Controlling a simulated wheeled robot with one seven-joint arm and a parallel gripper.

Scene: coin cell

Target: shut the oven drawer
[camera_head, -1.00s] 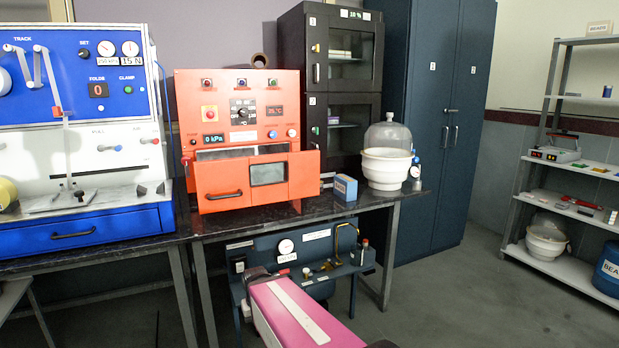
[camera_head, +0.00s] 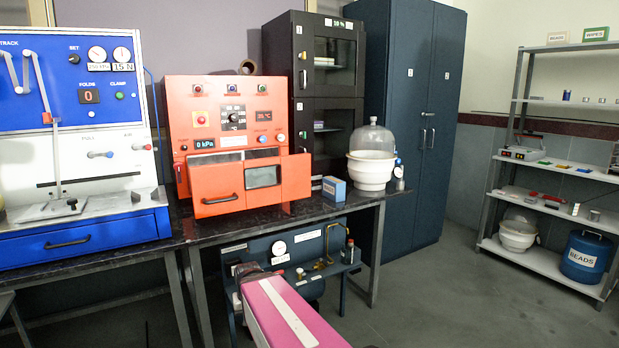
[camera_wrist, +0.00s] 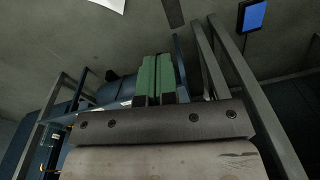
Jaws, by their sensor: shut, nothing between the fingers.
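The orange oven (camera_head: 180,100) stands on the dark bench in the head view. Its drawer (camera_head: 290,178) is pulled out toward me, with a dark slot showing above its front. The drawer front has a dark handle (camera_head: 220,199) and a small grey window (camera_head: 263,176). My gripper (camera_wrist: 158,60) shows in the wrist view, with its green fingers together and nothing between them. The gripper is not visible in the head view, where my pink arm link is low in front of the bench. The oven and drawer are not recognisable in the wrist view.
A blue and white machine (camera_head: 75,180) stands left of the oven. A small blue box (camera_head: 334,189) and a white pot with a glass dome (camera_head: 370,170) stand to its right. Blue equipment (camera_head: 290,268) sits beneath the bench (camera_head: 225,229). Floor to the right is clear.

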